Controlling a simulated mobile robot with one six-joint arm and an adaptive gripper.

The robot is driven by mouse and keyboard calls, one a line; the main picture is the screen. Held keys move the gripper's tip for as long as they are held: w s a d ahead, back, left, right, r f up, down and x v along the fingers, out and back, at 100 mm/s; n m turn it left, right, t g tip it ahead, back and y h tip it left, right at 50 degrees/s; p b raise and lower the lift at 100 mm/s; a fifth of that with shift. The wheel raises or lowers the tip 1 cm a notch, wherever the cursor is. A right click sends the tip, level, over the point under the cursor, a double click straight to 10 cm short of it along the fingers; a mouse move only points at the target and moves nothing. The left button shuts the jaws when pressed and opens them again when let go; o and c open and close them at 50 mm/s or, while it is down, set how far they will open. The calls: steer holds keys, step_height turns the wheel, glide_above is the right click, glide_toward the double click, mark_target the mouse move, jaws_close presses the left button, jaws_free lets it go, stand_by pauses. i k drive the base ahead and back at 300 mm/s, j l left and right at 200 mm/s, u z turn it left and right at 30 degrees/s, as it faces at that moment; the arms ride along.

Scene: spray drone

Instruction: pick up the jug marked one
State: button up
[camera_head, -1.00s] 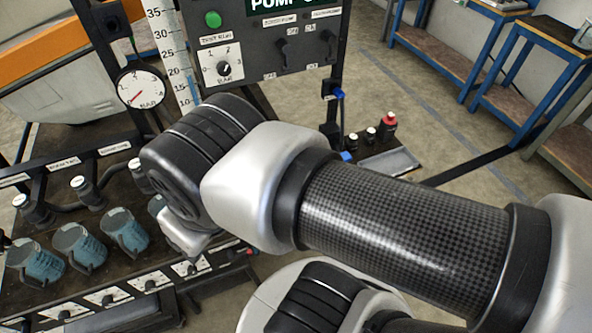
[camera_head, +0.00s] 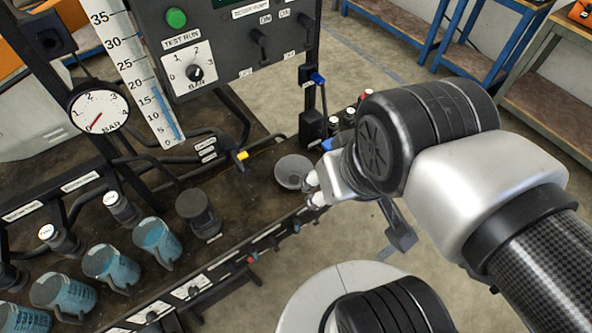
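Several clear jugs with blue liquid stand in a row on the dark bench at lower left. The nearest to me on the right is one jug (camera_head: 157,240); left of it are a second jug (camera_head: 110,266), a third jug (camera_head: 64,294) and another cut off at the frame edge. I cannot read a mark on any jug. My gripper (camera_head: 316,189) is right of the jugs, by the bench's right end, apart from them. Its two pale tips show close together, partly hidden by my wrist; their opening is unclear.
A round grey object (camera_head: 293,172) lies on the bench beside my gripper. A dark cylinder (camera_head: 197,211) stands right of the jugs. White-capped fittings (camera_head: 120,207) and pipes rise behind them. A gauge (camera_head: 98,112) and control panel (camera_head: 232,40) stand above. Blue-framed benches (camera_head: 500,40) are beyond.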

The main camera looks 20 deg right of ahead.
mark_target(154, 236)
steer(key=u, duration=1.5)
steer(key=k+l+u, duration=0.1)
steer(key=u, duration=0.25)
steer(key=k+l+u, duration=0.15)
steer(key=l+u, duration=0.15)
steer(key=i+j+u, duration=0.15)
steer(key=i+l, duration=0.05)
